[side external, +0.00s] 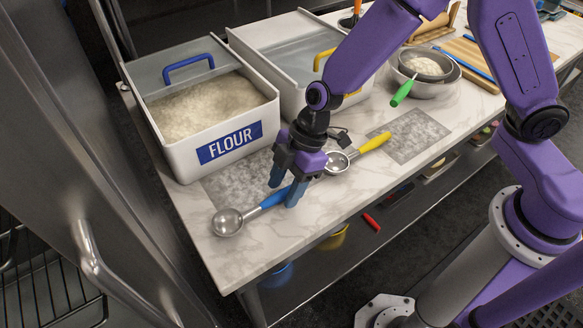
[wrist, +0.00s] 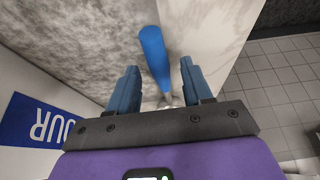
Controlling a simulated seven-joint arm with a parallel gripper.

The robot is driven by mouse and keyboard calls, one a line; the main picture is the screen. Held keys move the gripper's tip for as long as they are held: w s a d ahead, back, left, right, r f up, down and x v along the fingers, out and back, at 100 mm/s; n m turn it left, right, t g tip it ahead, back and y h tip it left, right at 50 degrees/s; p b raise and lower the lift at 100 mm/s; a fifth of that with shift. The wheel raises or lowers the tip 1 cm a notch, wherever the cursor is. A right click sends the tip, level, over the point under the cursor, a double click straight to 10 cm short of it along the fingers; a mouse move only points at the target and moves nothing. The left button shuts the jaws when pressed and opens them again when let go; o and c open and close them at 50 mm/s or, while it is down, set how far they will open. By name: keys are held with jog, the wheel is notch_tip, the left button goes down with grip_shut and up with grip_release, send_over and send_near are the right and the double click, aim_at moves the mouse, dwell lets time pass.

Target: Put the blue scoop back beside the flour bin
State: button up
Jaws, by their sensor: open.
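The blue scoop (side external: 268,202) lies on the marble counter in front of the flour bin (side external: 190,160). Its round metal bowl is at the counter's front left, and its blue handle runs up to the right. The bin is white, labelled FLOUR, with a blue-handled clear lid. My gripper (side external: 285,194) is open and low over the handle, with one finger on either side. In the wrist view, the blue handle (wrist: 154,52) shows between the open fingers (wrist: 158,68). The bowl is hidden there behind the gripper body. Contact with the fingers cannot be told.
A grey speckled patch (side external: 225,185) lies in front of the flour bin, another (side external: 410,136) to the right. A yellow-handled scoop (side external: 362,150) lies just right of my gripper. A second bin (side external: 285,50) and a bowl with a green-handled sieve (side external: 425,82) stand behind. The counter's front edge is close.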

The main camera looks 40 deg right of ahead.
jog(key=v, duration=1.2)
jog(key=s+d+r+m+h, duration=0.2)
jog(key=s+d+m+h, duration=0.2)
jog(key=s+d, duration=1.4)
jog(key=shift+s+d+r+m, duration=0.3)
jog(key=shift+d+m, duration=0.4)
jog(key=shift+d, duration=0.25)
